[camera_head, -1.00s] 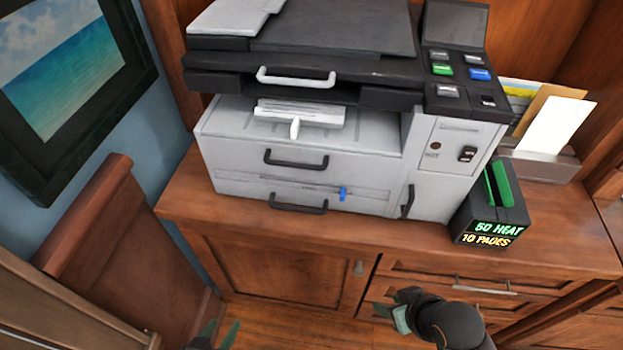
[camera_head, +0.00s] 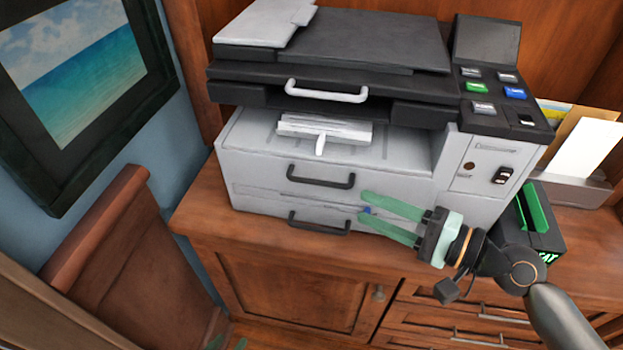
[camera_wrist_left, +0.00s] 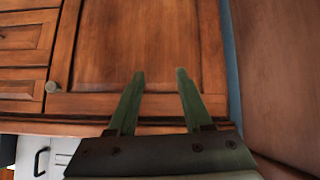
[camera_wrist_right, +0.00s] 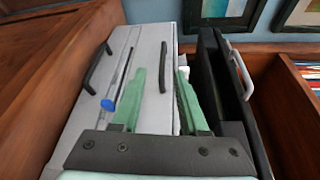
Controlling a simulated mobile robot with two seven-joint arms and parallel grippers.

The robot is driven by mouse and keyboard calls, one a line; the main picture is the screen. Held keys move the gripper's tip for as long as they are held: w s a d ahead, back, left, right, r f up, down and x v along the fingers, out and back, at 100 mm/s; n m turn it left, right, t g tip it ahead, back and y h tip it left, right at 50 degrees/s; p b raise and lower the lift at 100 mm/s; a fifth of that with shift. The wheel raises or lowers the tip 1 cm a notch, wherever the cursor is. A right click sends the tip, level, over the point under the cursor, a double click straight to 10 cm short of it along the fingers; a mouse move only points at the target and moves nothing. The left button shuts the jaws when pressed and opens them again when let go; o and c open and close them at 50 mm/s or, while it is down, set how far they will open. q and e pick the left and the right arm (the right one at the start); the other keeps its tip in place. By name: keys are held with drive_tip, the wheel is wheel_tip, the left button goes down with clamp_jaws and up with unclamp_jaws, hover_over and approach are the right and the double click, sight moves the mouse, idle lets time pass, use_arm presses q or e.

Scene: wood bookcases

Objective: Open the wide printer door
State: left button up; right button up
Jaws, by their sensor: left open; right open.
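The grey printer (camera_head: 240,150) stands on the wooden cabinet. Its wide front has an upper panel with a black handle (camera_head: 320,178) and a lower panel with another black handle (camera_head: 320,224); both panels look shut. A blue tab (camera_head: 367,210) on the lower panel is partly behind my right gripper (camera_head: 363,206). That gripper is open and empty in front of the printer's right part. In the right wrist view the upper handle (camera_wrist_right: 164,66) appears between its fingertips, with the distance unclear. My left gripper (camera_wrist_left: 160,74) is open and empty, low before the cabinet door (camera_wrist_left: 150,45).
A white handle (camera_head: 325,92) sits on the black scanner part above. A black box with a green slot (camera_head: 536,210) stands right of the printer, partly behind my right arm. A wooden chair (camera_head: 130,250) is at left.

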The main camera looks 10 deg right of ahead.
sight(312, 182)
drive_tip(key=x, duration=0.4)
drive_tip(key=p+x, duration=0.1)
drive_tip(key=x, duration=0.3)
drive_tip(key=p+x, duration=0.1)
drive_tip(key=x, duration=0.3)
drive_tip(key=shift+w+a+r, duration=0.15)
drive_tip(key=shift+w+r, duration=0.1)
drive_tip(key=shift+r, duration=0.1)
drive_tip(key=shift+c, duration=0.3)
clamp_jaws()
idle(0.6)
